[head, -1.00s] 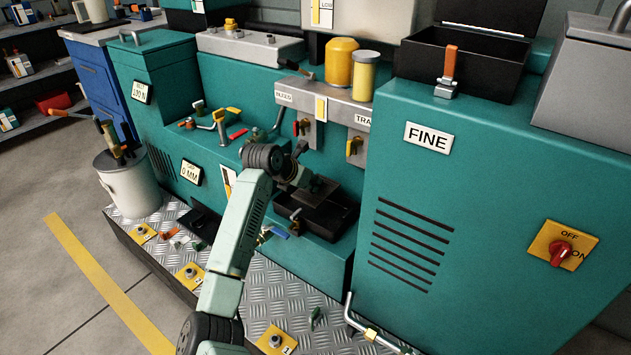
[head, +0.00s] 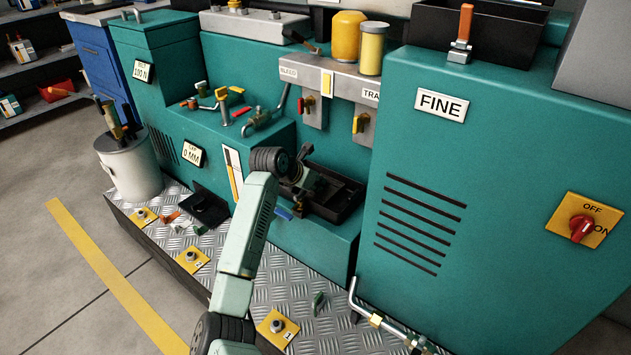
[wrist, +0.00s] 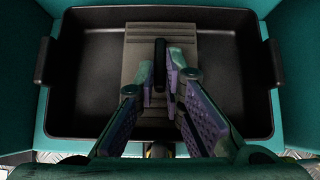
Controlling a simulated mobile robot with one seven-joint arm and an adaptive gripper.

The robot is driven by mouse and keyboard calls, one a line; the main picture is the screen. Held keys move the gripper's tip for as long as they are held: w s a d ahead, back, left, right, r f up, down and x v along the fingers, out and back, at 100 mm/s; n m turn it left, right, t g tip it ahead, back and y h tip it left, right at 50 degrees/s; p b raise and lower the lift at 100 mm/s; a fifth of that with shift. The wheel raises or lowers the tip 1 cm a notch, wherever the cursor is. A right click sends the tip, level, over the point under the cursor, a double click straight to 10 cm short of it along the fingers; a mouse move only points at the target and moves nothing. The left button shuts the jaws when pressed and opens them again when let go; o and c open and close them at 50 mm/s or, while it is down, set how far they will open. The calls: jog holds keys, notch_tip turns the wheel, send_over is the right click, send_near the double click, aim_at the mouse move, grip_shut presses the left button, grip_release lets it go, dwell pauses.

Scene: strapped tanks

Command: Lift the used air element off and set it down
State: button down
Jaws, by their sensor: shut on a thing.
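The used air element (wrist: 180,40) is a grey, ribbed, oblong block with a black upright grip (wrist: 160,65) on its top. My gripper (wrist: 164,88) has its two purple-padded fingers closed on this grip. The element is over or in a black tray (wrist: 88,75) with a handle at each side. I cannot tell whether it touches the tray floor. In the head view my gripper (head: 304,184) points down at the left part of the tray (head: 346,208), and my wrist hides part of the element.
The tray sits in a recess of the teal machine, with the tall FINE cabinet (head: 437,175) close on its right. Valve handles (head: 308,102) hang above it. Small loose parts lie on the tread-plate step (head: 270,290) below. A white bin (head: 130,168) stands at left.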

jog(key=shift+f, duration=0.55)
jog(key=c, duration=1.6)
grip_release()
jog(key=v, duration=1.2)
